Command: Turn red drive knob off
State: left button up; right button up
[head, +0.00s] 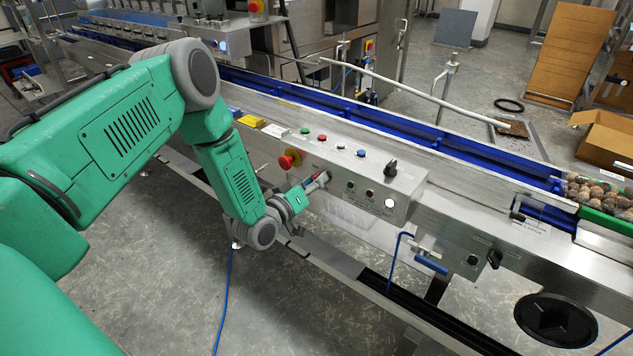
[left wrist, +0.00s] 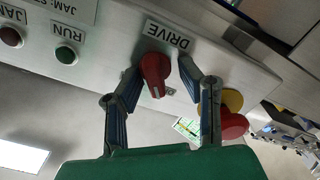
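The red drive knob (left wrist: 155,68) sits on the metal control panel beside an upside-down DRIVE label (left wrist: 168,37) in the left wrist view. Its raised grip points down in that picture, slightly to the right. My left gripper (left wrist: 159,74) is open, with one finger on each side of the knob and visible gaps between them. In the head view my left gripper (head: 318,182) is at the panel's front face, and the knob is mostly hidden there. My right gripper is in neither view.
A red and yellow emergency stop (head: 290,159) is close to the left gripper; it also shows in the left wrist view (left wrist: 233,124). A black knob (head: 390,168) and several buttons are on the panel (head: 405,187). A blue conveyor (head: 420,130) runs behind.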

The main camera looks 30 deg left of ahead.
pick_arm(q)
jog(key=s+a, duration=0.1)
jog(key=s, duration=1.1)
jog(key=shift+f, duration=0.1)
jog(key=s+d+f+m+g+h, duration=0.1)
jog(key=s+d+f+m+g, duration=0.2)
jog(key=s+d+f+g, duration=0.5)
jog(key=s+d+f+m+g+y, duration=0.1)
jog(key=s+g, duration=0.3)
jog(key=s, duration=0.6)
jog(key=s+d+f+m+g+y, duration=0.1)
jog(key=s+f+m+g, duration=0.2)
jog(key=s, duration=0.6)
jog(key=shift+s+d+f+g, duration=0.3)
jog(key=shift+f+g, duration=0.35)
jog(key=shift+g, duration=0.55)
